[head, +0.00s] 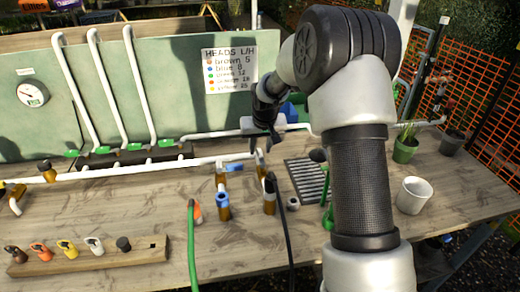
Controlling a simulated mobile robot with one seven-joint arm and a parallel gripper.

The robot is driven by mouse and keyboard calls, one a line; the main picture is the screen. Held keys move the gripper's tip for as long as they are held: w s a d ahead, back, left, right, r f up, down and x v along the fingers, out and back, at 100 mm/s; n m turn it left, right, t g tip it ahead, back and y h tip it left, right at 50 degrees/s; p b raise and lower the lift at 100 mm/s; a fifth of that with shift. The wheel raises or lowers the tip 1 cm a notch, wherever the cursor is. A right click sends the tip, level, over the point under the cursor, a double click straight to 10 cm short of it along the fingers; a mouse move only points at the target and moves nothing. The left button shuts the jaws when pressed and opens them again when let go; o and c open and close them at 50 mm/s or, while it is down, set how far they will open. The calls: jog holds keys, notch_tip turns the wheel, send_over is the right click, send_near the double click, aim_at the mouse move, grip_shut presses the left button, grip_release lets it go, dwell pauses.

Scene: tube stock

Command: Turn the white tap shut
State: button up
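My gripper (263,136) is in the middle of the head view, pointing down over the back part of the bench. Its two dark fingers appear spread, with nothing clearly seen between them. A white fitting (247,124) on the white pipe run sits just left of the gripper, partly hidden by it. I cannot tell for sure whether this is the white tap, or how its handle is turned. A white-topped head (94,243) stands in a wooden block (130,257) at the front left, well away from the gripper.
Brown, orange and yellow heads and a black knob share the block. Upright brass fittings, one with a blue collar (222,200), and green and black hoses stand in front of the gripper. A drain grate (305,180), white pot (413,195) and plants are at right.

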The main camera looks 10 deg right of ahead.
jog(key=shift+w+f, duration=0.25)
jog(key=shift+f, duration=0.3)
grip_shut()
